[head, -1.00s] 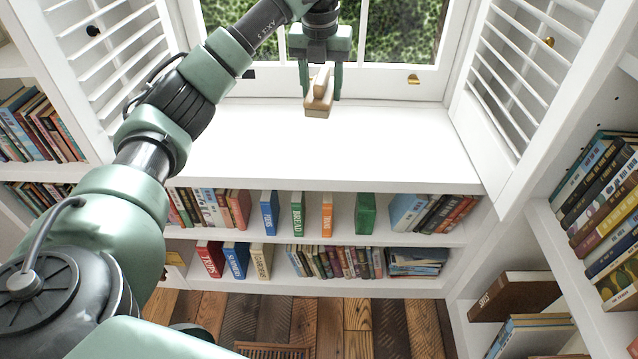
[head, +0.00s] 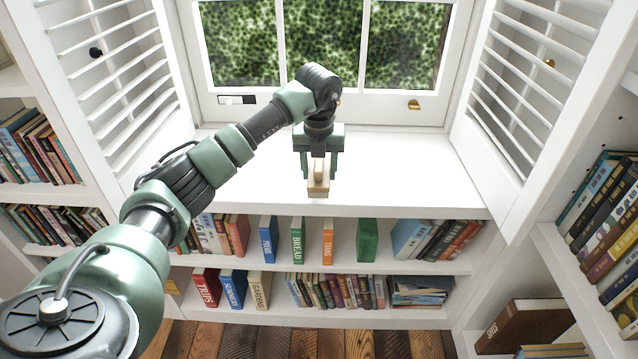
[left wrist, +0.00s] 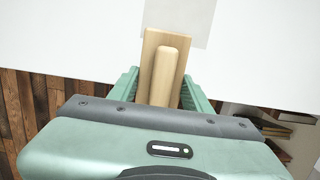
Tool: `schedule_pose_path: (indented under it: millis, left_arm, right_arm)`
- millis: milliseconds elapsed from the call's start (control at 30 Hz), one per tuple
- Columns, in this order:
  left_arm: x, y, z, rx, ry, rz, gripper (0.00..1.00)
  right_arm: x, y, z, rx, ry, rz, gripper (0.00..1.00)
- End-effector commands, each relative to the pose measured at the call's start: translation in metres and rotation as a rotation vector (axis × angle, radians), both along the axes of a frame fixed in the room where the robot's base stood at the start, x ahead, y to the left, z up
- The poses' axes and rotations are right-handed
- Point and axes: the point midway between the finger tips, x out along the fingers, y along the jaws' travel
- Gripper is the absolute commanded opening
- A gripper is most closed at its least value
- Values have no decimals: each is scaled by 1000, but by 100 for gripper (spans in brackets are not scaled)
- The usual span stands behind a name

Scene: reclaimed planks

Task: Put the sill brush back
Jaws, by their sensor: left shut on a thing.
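The sill brush (head: 318,188), a pale wooden block with a raised rounded grip, is held in my left gripper (head: 319,172). The gripper is shut on it, over the white window sill (head: 410,170). In the left wrist view the brush (left wrist: 165,68) sits between the two green fingers (left wrist: 163,90), its far end pointing away from the gripper. Its bristles do not show. I cannot tell how far it is above the sill. A pale grey patch (left wrist: 195,22) shows on the white surface beyond the brush. My right gripper is not in view.
Louvred shutters stand at the left (head: 105,85) and right (head: 520,90) of the sill. The window (head: 325,45) is behind, with a brass catch (head: 414,104). Book-filled shelves (head: 350,265) lie below the sill. The sill's right part is clear.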

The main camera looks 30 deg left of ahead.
Motion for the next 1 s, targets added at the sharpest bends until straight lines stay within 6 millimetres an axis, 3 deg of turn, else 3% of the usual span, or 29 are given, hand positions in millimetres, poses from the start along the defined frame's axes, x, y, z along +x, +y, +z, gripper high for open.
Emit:
schedule_pose_path:
  millis: [267,633,667,700,1000]
  left_arm:
    - [-1,0,-39,-1,3,-1,16]
    - [0,0,-43,0,1,0,16]
    - [0,0,-42,0,1,0,57]
    - [0,0,-42,0,1,0,68]
    - [0,0,-42,0,1,0,70]
  right_arm:
    - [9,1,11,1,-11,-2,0]
    - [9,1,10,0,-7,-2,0]
    - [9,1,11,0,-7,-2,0]
    - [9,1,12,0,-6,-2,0]
    - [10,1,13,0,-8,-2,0]
